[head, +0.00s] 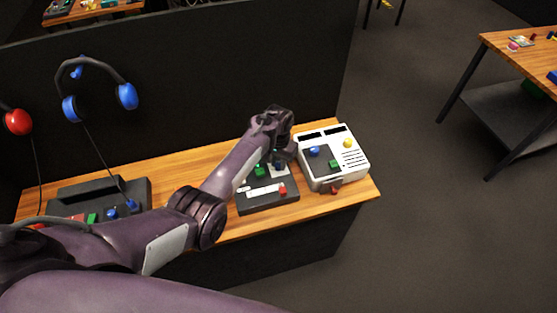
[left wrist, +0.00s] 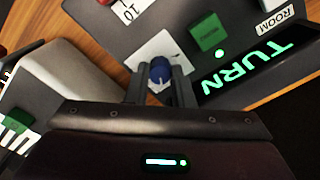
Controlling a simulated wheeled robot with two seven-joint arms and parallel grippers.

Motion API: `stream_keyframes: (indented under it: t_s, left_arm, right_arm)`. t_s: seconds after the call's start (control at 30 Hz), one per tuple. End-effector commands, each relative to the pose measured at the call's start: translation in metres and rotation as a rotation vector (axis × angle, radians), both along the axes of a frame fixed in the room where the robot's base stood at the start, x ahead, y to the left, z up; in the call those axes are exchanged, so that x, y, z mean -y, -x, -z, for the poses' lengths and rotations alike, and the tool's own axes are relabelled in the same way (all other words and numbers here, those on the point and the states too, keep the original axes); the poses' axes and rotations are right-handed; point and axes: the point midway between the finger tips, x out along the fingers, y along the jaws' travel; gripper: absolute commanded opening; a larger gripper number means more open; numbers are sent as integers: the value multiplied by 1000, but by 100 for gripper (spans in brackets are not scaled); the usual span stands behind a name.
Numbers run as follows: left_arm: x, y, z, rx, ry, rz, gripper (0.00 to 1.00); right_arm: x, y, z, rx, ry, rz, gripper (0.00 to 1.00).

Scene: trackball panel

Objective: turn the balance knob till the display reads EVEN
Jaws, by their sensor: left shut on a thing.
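The blue knob (left wrist: 160,72) sits on a white plate (left wrist: 172,47) on a dark panel (left wrist: 225,12), seen in the left wrist view. My left gripper (left wrist: 160,76) is shut on the blue knob, a finger on each side. The display (left wrist: 248,65) on that panel reads TURN in green letters, not EVEN. In the head view the dark panel (head: 255,205) lies on the wooden bench, and my left gripper (head: 280,160) reaches down to its far right part. My arm hides some of the panel there. My right gripper is not in view.
A green button (left wrist: 207,31) sits close beside the knob. A white device (head: 354,172) with coloured knobs stands just right of the panel. A dark partition (head: 190,90) rises behind the bench, with blue headphones (head: 127,96) on it.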

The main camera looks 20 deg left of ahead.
Motion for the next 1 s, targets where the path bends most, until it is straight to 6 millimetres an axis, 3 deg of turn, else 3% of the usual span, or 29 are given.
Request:
stream_keyframes:
  t_s: [0.63, 0.67, 0.8, 1.0]
  left_arm:
    - [0, -1, -1, 4, 0, 62, 0]
    - [0, -1, -1, 4, 0, 61, 24]
    - [0, -1, -1, 3, 0, 61, 42]
    - [0, -1, 0, 1, 0, 61, 43]
  right_arm:
    - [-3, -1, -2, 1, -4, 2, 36]
    - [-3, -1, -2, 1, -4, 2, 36]
    - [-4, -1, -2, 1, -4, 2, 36]
    - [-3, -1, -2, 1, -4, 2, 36]
